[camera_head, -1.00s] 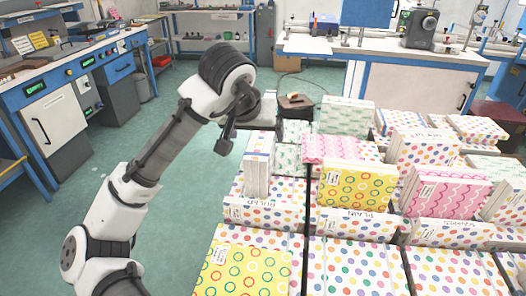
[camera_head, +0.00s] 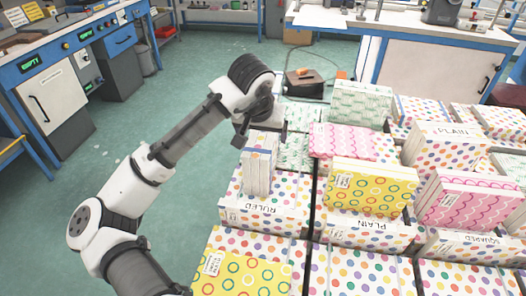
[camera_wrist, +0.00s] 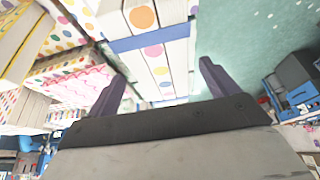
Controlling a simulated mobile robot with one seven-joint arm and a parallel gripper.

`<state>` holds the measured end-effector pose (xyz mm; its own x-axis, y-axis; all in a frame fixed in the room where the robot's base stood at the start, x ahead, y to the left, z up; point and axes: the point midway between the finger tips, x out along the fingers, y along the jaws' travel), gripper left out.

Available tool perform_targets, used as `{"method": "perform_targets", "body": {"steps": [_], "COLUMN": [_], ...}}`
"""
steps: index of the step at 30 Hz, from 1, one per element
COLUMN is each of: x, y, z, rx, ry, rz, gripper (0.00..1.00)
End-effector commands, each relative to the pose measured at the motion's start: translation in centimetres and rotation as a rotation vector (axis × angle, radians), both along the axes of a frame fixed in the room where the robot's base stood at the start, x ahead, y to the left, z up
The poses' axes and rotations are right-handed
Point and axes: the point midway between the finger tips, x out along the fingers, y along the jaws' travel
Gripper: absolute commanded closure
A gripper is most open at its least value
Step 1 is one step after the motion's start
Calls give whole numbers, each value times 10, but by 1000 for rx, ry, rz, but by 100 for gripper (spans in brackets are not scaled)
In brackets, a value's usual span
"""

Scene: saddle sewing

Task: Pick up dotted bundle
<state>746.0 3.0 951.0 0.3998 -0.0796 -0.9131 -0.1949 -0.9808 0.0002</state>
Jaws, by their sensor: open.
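A dotted bundle (camera_head: 257,172) stands upright in the dotted box marked RULED (camera_head: 262,217). Its white, striped narrow side faces me in the head view. In the wrist view, the white bundle with coloured dots (camera_wrist: 158,62) and a blue band lies ahead, between the two finger lines. My gripper (camera_head: 262,132) is at the top of the upright bundle in the head view. In the wrist view its dark fingers (camera_wrist: 162,72) are spread wide, with nothing held between them. I cannot tell whether the fingers reach past the bundle's top edge.
A box marked PLAIN (camera_head: 362,233) with a yellow ringed bundle (camera_head: 370,187) stands to the right. A pink wavy bundle (camera_head: 342,142) and green-patterned bundles (camera_head: 360,103) are behind. Open green floor (camera_head: 115,135) lies to the left.

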Motion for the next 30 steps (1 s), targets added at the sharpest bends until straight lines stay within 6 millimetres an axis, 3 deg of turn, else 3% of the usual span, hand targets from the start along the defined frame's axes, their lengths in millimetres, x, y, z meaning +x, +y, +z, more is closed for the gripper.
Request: {"method": "perform_targets", "body": {"steps": [5,15,23,30], "x": [5,22,23,23], "y": [0,-2,-3,-3], "z": [-9,-50,-53,-53], "rx": [1,1,0,0], "ry": [0,1,-1,-1], "rz": [0,0,0,0], "gripper": [14,14,14,44]}}
